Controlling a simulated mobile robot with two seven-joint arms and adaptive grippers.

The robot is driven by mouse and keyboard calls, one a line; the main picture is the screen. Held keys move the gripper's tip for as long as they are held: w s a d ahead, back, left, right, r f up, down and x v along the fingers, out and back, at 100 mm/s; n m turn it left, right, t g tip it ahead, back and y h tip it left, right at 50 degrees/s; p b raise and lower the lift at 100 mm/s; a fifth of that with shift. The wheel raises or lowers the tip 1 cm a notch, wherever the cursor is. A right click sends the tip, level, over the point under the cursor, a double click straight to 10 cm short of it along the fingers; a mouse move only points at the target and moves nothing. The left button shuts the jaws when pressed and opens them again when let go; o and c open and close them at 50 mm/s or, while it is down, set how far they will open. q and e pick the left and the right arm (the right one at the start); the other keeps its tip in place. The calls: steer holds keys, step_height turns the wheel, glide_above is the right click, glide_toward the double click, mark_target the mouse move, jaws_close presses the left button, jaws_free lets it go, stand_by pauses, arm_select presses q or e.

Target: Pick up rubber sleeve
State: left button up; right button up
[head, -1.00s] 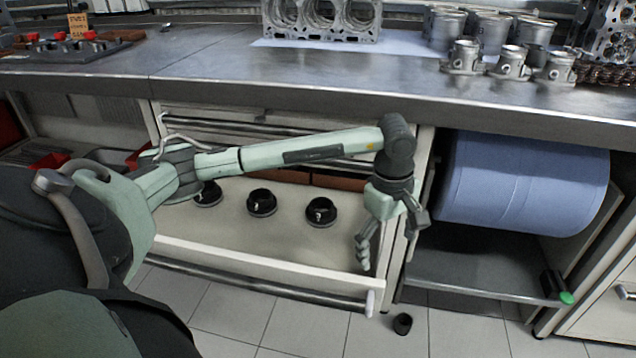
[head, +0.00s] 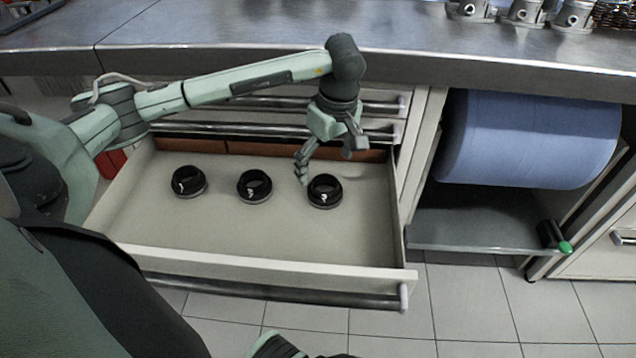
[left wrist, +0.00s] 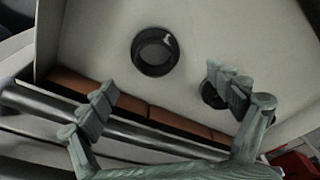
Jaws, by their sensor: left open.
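Three black rubber sleeves stand in a row on the light floor of an open drawer (head: 230,228): a left one (head: 188,182), a middle one (head: 255,187) and a right one (head: 325,191). My left gripper (head: 328,166) is open and empty, above the back of the drawer by the right sleeve. In the left wrist view, one whole sleeve (left wrist: 155,51) lies beyond the gap between the open fingers (left wrist: 172,90). Another sleeve (left wrist: 211,95) is partly hidden behind the right-hand finger. I see no contact with any sleeve. My right gripper does not show.
The steel worktop (head: 250,40) overhangs the back of the drawer, close to my left arm. Red-brown blocks (head: 283,150) line the drawer's back. Right of the drawer, a big blue roll (head: 530,138) hangs above a grey shelf (head: 475,232).

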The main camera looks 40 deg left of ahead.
mark_target(325, 184)
arm_select(q)
steer(key=f, duration=0.6)
steer(key=shift+w+a+f+p, duration=0.2)
steer(key=shift+w+f+p, duration=0.1)
steer(key=shift+w+p, duration=0.1)
steer(key=shift+a+f, duration=0.1)
steer(key=shift+f, duration=0.2)
steer(key=shift+c, duration=1.2)
steer(key=c, duration=1)
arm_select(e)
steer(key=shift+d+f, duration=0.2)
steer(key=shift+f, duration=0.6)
